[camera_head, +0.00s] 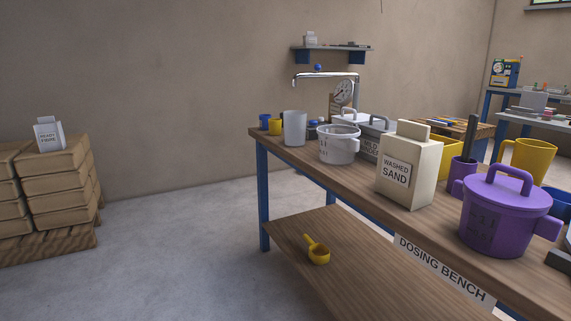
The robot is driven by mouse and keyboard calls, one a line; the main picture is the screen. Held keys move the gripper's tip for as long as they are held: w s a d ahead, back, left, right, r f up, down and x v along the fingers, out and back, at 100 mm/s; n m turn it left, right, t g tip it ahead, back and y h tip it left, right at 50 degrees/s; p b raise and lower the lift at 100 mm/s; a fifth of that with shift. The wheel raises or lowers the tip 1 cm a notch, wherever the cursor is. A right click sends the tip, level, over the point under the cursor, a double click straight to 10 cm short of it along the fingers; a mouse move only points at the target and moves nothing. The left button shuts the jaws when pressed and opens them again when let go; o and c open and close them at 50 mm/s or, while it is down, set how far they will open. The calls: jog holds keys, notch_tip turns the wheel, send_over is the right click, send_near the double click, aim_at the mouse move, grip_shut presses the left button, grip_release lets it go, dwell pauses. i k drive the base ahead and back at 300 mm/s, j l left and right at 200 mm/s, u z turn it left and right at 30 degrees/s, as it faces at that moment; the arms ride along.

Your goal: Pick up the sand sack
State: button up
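The sand sack (412,168) is a cream, box-shaped bag with a narrower folded top and a white label reading "WASHED SAND". It stands upright on the wooden dosing bench (350,178), near the front edge. A grey pot stands to its left and a purple pot to its right. My gripper is not in view.
On the bench are a grey pot (339,146), a light grey cup (294,129), a lidded purple pot (504,215) and a yellow jug (528,160). A yellow scoop (317,251) lies on the lower shelf. Stacked sacks (58,185) stand at left. The floor between is clear.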

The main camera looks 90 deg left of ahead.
aim_at(409, 162)
jog(key=u, duration=2.35)
jog(key=j+z, duration=0.1)
jog(key=z, duration=0.65)
jog(key=i+j+z, duration=0.1)
jog(key=j+z, duration=0.25)
jog(key=j, duration=0.15)
jog(key=j+z, duration=0.35)
jog(key=j, duration=0.15)
jog(key=j+z, duration=0.35)
jog(key=j, duration=0.2)
